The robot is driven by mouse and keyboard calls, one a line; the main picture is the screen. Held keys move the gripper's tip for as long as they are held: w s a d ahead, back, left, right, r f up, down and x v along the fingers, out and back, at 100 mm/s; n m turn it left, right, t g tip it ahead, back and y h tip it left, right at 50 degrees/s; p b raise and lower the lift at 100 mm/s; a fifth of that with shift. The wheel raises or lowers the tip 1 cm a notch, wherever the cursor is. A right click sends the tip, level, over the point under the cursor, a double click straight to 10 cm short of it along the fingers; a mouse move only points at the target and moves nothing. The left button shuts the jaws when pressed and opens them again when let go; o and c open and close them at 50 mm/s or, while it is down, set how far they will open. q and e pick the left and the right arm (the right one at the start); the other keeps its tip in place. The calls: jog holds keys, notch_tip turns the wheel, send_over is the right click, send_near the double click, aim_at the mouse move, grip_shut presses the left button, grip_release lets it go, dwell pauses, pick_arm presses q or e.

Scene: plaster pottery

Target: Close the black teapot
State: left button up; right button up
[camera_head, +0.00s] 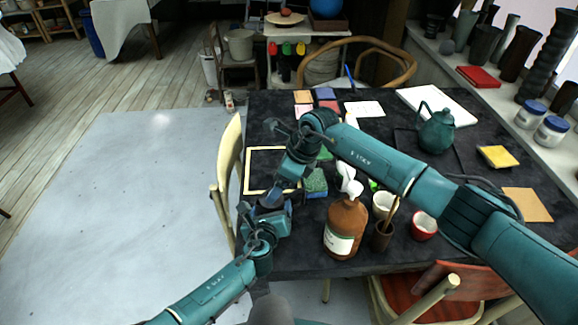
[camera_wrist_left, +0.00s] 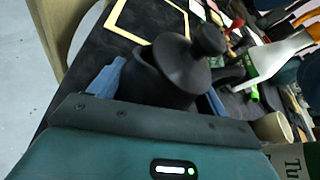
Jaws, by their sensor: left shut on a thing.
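The black teapot (camera_wrist_left: 160,80) sits between the two blue fingers of my left gripper (camera_wrist_left: 158,90) in the left wrist view. The gripper is shut on it. Its round black lid (camera_wrist_left: 182,66) with a knob (camera_wrist_left: 208,40) lies tilted over the mouth, with part of the rim showing beside it. In the head view my left gripper (camera_head: 268,205) is at the near left edge of the table, and the teapot is mostly hidden there. My right arm reaches across from the right, its wrist just above my left gripper. Its fingers are not clear.
A wooden chair (camera_head: 229,165) stands at the left edge.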

jog(key=v, duration=0.5)
jog(key=shift+d+r, duration=0.15)
jog(key=shift+r, duration=0.2)
pick_arm(q)
jog(key=o, duration=1.4)
jog(key=shift+s, duration=0.1)
jog(key=shift+s+r, duration=0.15)
jog(key=shift+s, duration=0.1)
jog(key=p+v, duration=0.3)
jog(key=v, duration=0.9)
jog(key=shift+s, duration=0.2)
pick_arm(e)
notch_tip(320, 180, up, 3)
jog(key=shift+f, duration=0.1)
